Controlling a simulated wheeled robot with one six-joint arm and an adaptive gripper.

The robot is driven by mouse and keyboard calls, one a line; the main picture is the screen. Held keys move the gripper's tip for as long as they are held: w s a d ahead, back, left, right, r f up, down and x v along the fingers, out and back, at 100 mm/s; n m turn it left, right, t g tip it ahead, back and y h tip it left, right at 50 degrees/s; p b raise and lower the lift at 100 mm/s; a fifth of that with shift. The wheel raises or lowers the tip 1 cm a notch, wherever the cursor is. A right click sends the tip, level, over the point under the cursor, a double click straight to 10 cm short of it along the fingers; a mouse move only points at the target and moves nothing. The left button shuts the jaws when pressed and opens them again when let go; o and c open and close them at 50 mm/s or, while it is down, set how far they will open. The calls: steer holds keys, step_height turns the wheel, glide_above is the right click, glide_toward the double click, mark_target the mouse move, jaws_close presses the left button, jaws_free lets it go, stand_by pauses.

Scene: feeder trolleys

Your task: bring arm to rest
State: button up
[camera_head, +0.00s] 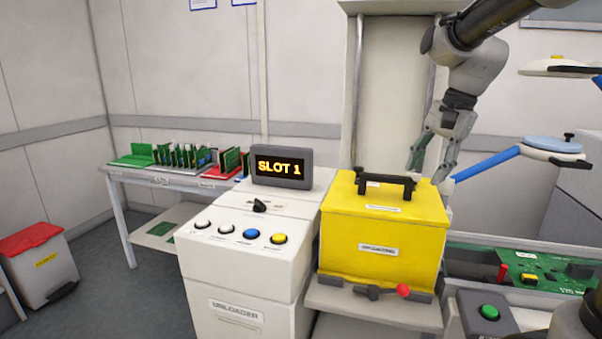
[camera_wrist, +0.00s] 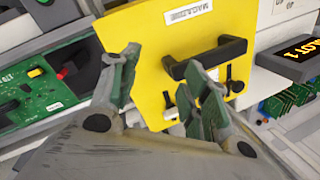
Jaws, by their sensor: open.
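My gripper (camera_head: 432,150) hangs from my arm behind and above the right part of the yellow magazine (camera_head: 375,246) in the head view. In the wrist view my gripper (camera_wrist: 165,85) has its green-padded fingers spread, with nothing held between them. The magazine's black handle (camera_head: 384,184) stands up from its top and also shows in the wrist view (camera_wrist: 203,58), beyond the fingers. I cannot tell whether the fingers touch the magazine; they look apart from the handle.
The unloader (camera_head: 240,265) with a "SLOT 1" display (camera_head: 281,168) stands left of the magazine. A red-knobbed lever (camera_head: 402,290) is in front. A green circuit board (camera_head: 540,268) lies right. Boards in racks sit on a table (camera_head: 150,176) at left. Blue-armed fixtures (camera_head: 487,163) stand near my arm.

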steer(key=s+d+f+n+t+h, duration=0.1)
steer(key=s+n, duration=0.4)
steer(key=s, duration=0.5)
steer(key=s+d+f+n+t+h, duration=0.1)
steer(key=s+d+n, duration=0.4)
steer(key=s, duration=0.6)
steer(key=shift+s+d+f+t+h, duration=0.15)
steer(key=shift+d+f+t+h, duration=0.3)
steer(key=shift+f, duration=0.45)
steer(key=shift+d, duration=0.1)
